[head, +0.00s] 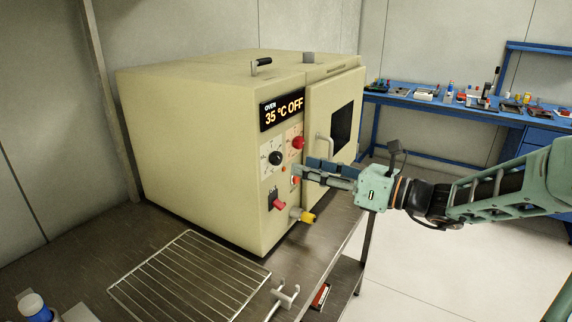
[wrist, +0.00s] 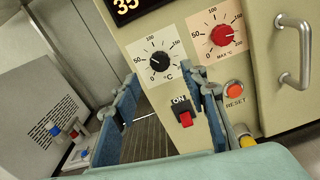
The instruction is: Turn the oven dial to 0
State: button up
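The cream oven (head: 195,150) stands on the metal bench, and its display (head: 282,111) reads 35 °C OFF. Its black dial (head: 275,158), on a white scale marked 50, 100 and 150 °C, also shows in the wrist view (wrist: 160,61). Its white mark seems to point left or lower left; the exact reading is unclear. My gripper (head: 300,168) is open and empty in front of the control panel, right of the black dial in the head view. In the wrist view its blue fingertips (wrist: 162,80) are spread either side of the dial, seemingly apart from it.
A red MAX °C dial (wrist: 223,35) sits right of the black one. Below are a red ON switch (wrist: 185,117) and a red RESET button (wrist: 235,88). The oven door handle (wrist: 295,52) is further right. A wire rack (head: 185,280) lies on the bench.

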aim_at(280, 159)
jog(key=b+x, duration=0.1)
jog(key=x, duration=0.5)
jog(key=shift+w+a, duration=0.1)
jog(key=shift+c, duration=0.3)
grip_shut()
